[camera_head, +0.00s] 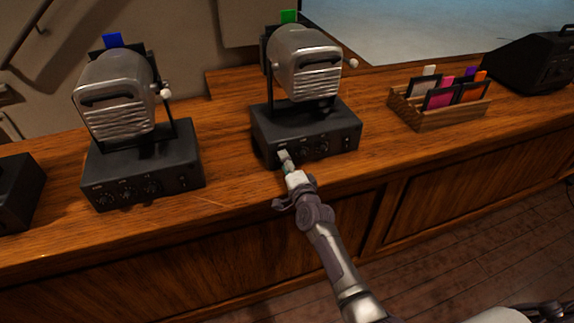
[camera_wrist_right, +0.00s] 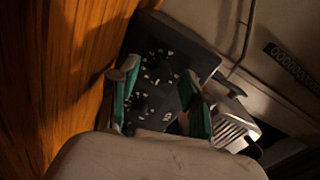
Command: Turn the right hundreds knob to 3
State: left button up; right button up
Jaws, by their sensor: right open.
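The right dark box (camera_head: 336,143) stands on the wooden desk, carrying a silver microphone-like head (camera_head: 305,68) with a green tab. Its front panel has a row of small knobs; one knob (camera_head: 322,147) shows right of my gripper. My right gripper (camera_head: 284,157) is at the left end of this panel, hiding the leftmost knob there. In the right wrist view, the open fingers (camera_wrist_right: 160,85) with teal pads stand on either side of part of the dark panel (camera_wrist_right: 172,40) and its dials. Whether they touch a knob, and the dial reading, I cannot tell. My left gripper is not visible.
A similar box (camera_head: 150,172) with a blue-tabbed head stands to the left. Another dark box (camera_head: 16,190) is at the far left edge. A wooden card rack (camera_head: 440,115) and a black device (camera_head: 525,62) stand to the right. The desk's front edge lies below the boxes.

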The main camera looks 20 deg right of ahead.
jog(key=s, duration=1.2)
jog(key=shift+d+r, duration=0.25)
jog(key=s+a+f+n+g, duration=0.1)
jog(key=s+f+n+g, duration=0.2)
jog(key=s+f, duration=0.55)
jog(key=s+a+f+n+g, duration=0.1)
jog(key=s+f+n+g, duration=0.25)
jog(key=f, duration=1.05)
jog(key=s+a+f+n+g, duration=0.1)
jog(key=s+f+n+g, duration=0.35)
jog(key=f, duration=0.75)
jog(key=s+d+f+n+g, duration=0.1)
jog(key=s+f, duration=0.3)
jog(key=s, duration=0.6)
jog(key=s+d+f+n+g, duration=0.2)
jog(key=s+f, duration=0.3)
jog(key=s, duration=0.6)
jog(key=s+d+f+n+g, duration=0.2)
jog(key=s+d+f+n, duration=0.1)
jog(key=s, duration=0.8)
notch_tip(320, 180, down, 2)
jog(key=shift+s+f+n+h, duration=0.15)
jog(key=shift+n+h, duration=0.15)
jog(key=shift+n, duration=0.2)
